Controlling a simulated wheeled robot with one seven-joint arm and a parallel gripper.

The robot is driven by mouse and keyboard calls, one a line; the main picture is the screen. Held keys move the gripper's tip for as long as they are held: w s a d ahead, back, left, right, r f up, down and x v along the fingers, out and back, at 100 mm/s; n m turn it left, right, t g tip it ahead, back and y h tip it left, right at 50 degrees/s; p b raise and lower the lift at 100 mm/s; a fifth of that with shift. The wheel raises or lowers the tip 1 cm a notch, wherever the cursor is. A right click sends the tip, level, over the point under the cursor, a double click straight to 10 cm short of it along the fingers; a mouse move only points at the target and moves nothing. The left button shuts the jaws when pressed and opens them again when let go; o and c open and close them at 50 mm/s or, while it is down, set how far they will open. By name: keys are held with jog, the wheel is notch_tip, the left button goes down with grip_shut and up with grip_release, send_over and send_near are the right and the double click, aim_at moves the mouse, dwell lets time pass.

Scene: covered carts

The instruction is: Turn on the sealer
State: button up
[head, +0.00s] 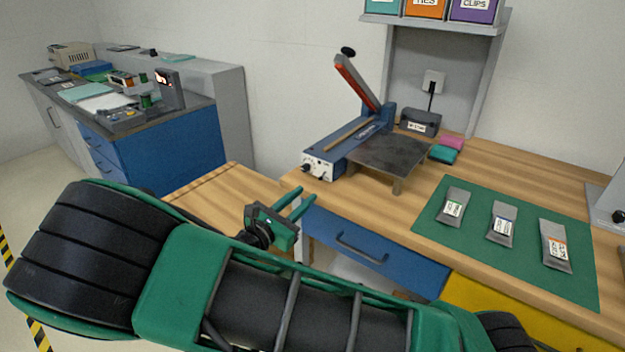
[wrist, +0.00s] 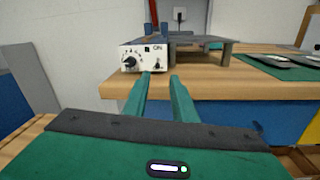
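The sealer (head: 352,138) is a blue impulse sealer with a raised arm with a red strip and a black knob on top. It stands on the wooden bench. Its white front panel (head: 318,165) faces my gripper. In the wrist view the panel (wrist: 145,57) shows a large black dial (wrist: 130,62), a dark square by the word "ON", and a small knob at lower right. My gripper (head: 306,193) is green, with its two fingers apart and nothing between them. It is in front of the panel and a little below it; in the wrist view the fingertips (wrist: 160,76) point toward the panel.
A dark metal platform (head: 385,152) adjoins the sealer on the right. A green mat (head: 480,260) holds grey pouches. A blue drawer (head: 375,250) with a handle is below the bench edge. Pink and teal blocks lie behind.

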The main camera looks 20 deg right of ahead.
aim_at(317, 190)
jog(key=x, duration=0.8)
jog(key=shift+w, duration=0.45)
jog(key=shift+c, duration=0.6)
grip_shut()
